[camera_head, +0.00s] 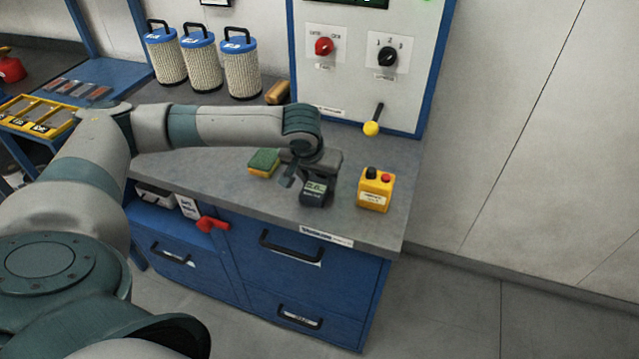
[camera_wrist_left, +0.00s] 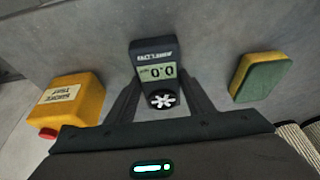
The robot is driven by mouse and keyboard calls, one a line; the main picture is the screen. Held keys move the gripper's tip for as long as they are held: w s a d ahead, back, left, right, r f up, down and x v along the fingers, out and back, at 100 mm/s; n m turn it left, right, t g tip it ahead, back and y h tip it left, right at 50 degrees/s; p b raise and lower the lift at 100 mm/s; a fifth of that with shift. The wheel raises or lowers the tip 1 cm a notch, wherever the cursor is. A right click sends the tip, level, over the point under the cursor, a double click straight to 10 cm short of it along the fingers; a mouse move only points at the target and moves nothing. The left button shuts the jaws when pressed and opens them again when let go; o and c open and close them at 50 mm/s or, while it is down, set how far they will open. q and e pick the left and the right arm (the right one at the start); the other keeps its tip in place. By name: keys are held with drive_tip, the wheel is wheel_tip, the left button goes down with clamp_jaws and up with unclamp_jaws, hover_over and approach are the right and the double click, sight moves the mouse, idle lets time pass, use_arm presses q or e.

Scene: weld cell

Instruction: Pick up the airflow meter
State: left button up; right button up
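The airflow meter (camera_head: 315,191) is a small dark handheld device with a lit display, on the grey worktop near its front edge. In the left wrist view the airflow meter (camera_wrist_left: 154,58) shows a display reading 0.0 and a small white fan at its near end. My left gripper (camera_head: 312,182) is above it, pointing down. In the left wrist view the left gripper's fingers (camera_wrist_left: 160,88) are apart, one on each side of the meter; a gap shows at one side in the head view. Whether either finger touches it is unclear. My right gripper is not in view.
A yellow box with a red button (camera_head: 376,189) stands right of the meter. A green and yellow sponge (camera_head: 263,163) lies to its left. Behind are several blue-topped filter canisters (camera_head: 240,68) and a control panel (camera_head: 350,75). Blue drawers (camera_head: 285,260) are below the worktop.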

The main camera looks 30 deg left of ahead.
sight(319, 182)
use_arm(q)
drive_tip(key=shift+c, duration=0.9)
drive_tip(key=shift+r, duration=0.1)
drive_tip(key=shift+r, duration=0.5)
wheel_tip(319, 182, up, 7)
drive_tip(key=shift+r+b, duration=0.2)
drive_tip(key=shift+b, duration=0.75)
drive_tip(key=shift+r, duration=0.75)
